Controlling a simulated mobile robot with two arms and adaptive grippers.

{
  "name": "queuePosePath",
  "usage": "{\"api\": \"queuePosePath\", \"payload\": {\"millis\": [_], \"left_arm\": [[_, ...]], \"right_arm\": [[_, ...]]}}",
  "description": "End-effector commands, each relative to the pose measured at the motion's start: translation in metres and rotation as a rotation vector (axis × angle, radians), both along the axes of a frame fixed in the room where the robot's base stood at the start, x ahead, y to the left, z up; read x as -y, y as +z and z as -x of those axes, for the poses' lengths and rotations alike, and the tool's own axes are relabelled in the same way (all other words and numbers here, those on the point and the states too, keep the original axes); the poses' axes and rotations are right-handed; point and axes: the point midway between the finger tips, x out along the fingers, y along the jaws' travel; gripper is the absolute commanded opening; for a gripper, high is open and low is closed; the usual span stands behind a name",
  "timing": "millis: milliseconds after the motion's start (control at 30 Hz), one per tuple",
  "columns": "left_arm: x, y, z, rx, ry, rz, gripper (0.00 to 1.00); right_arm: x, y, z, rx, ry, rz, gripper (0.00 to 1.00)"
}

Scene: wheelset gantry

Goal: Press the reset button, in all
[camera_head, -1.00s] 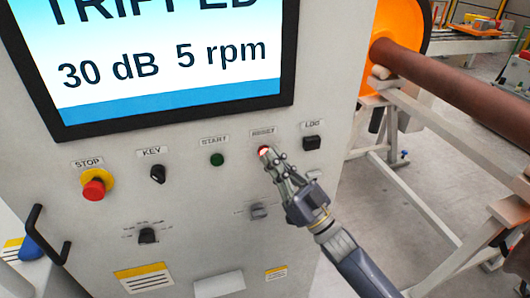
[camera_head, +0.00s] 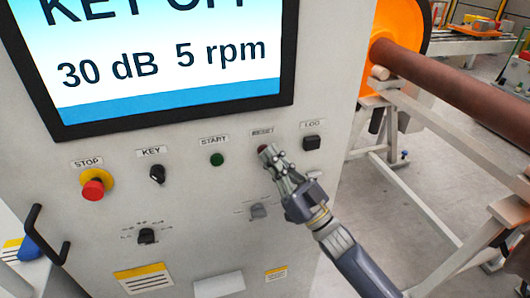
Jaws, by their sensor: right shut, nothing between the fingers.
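The reset button (camera_head: 263,149) is a small round button under the RESET label on the grey control cabinet (camera_head: 195,200). It now looks dark red and unlit, and its lower right part is hidden by my right gripper (camera_head: 271,155). The right gripper is shut and empty, with its fingertips at the button; I cannot tell whether they touch it. The screen (camera_head: 170,60) above reads KEY OFF, partly cut off at the top, with 30 dB and 5 rpm. My left gripper is not in view.
On the cabinet are a red stop button (camera_head: 93,188), a black key switch (camera_head: 157,173), a green start button (camera_head: 217,159) and a black log button (camera_head: 311,143). A black handle (camera_head: 38,235) sticks out at left. A brown axle (camera_head: 450,85) on a white frame stands at right.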

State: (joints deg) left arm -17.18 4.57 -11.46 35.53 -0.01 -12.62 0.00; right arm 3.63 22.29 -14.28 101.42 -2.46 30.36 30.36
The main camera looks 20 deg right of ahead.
Motion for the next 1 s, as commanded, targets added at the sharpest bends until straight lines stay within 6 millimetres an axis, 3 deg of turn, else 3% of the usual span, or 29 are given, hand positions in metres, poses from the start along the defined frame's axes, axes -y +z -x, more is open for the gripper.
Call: {"api": "queuePosePath", "payload": {"millis": [767,1000], "left_arm": [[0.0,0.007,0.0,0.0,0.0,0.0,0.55],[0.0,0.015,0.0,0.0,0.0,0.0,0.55]], "right_arm": [[0.0,0.0,0.017,0.0,0.0,0.0,0.0],[0.001,0.0,0.036,-0.003,-0.001,0.001,0.0]]}}
